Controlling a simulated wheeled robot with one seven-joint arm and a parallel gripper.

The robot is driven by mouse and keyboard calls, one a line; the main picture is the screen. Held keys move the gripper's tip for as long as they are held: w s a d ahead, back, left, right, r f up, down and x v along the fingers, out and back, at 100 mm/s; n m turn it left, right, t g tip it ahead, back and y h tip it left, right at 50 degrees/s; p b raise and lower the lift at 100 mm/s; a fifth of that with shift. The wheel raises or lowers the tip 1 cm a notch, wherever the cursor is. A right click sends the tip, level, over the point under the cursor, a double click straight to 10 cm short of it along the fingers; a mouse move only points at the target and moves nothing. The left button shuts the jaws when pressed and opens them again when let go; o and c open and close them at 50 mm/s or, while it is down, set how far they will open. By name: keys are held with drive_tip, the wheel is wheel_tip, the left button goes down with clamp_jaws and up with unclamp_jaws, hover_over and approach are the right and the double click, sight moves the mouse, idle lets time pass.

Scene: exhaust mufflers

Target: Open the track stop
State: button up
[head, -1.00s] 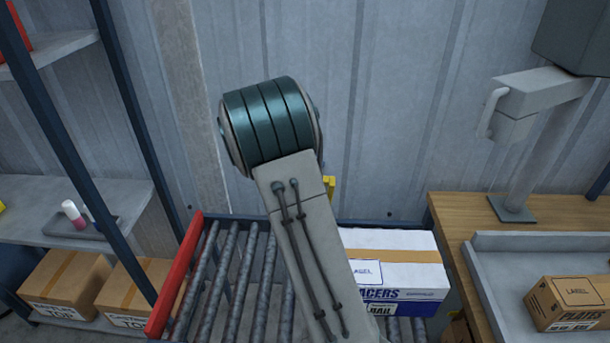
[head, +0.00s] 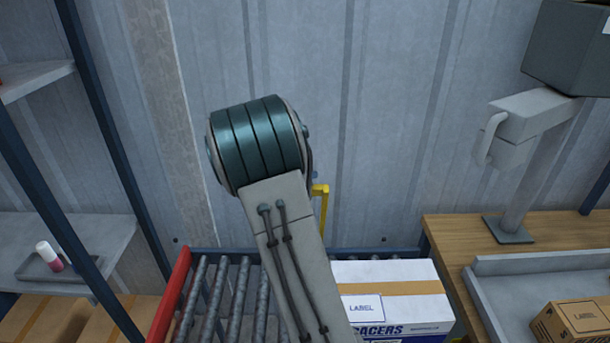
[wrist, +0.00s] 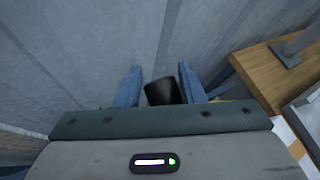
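A yellow bent bar (head: 322,205), which may be the track stop's lever, stands at the far side of the roller track (head: 236,290), just right of my arm. My arm hides its left end and part of the track. In the wrist view my gripper (wrist: 160,80) is open, its two blue fingers apart. A dark block-like piece (wrist: 162,92) shows between the fingers, seemingly not clamped. I cannot tell whether it belongs to the yellow bar. The head view does not show my fingers.
A white box (head: 390,275) sits on the rollers at right. A red rail (head: 170,295) edges the track at left. A wooden bench (head: 455,235) stands right, shelves (head: 100,235) left. A metal wall (head: 390,120) is close behind.

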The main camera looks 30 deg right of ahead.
drive_tip(key=shift+o, duration=1.1)
drive_tip(key=shift+w+a+f, duration=0.2)
drive_tip(key=shift+w, duration=0.05)
drive_tip(key=shift+s+d+r, duration=0.1)
drive_tip(key=shift+s+d, duration=0.05)
drive_tip(key=shift+d, duration=0.05)
drive_tip(key=b+v, duration=0.1)
drive_tip(key=v, duration=1.2)
drive_tip(key=shift+s+a+r, duration=0.2)
drive_tip(key=shift+a, duration=0.1)
drive_tip(key=s+a+m+g+y, duration=0.1)
drive_tip(key=s+a+m+y, duration=0.4)
drive_tip(key=s+m, duration=0.8)
drive_tip(key=s+a+m+g+y, duration=0.1)
drive_tip(key=s+a+m+y, duration=0.4)
drive_tip(key=s+m, duration=0.8)
drive_tip(key=a+m, duration=0.1)
drive_tip(key=a, duration=0.2)
drive_tip(key=shift+a+f+g+y, duration=0.25)
drive_tip(key=shift+f+g+y, duration=0.05)
drive_tip(key=shift+y, duration=0.1)
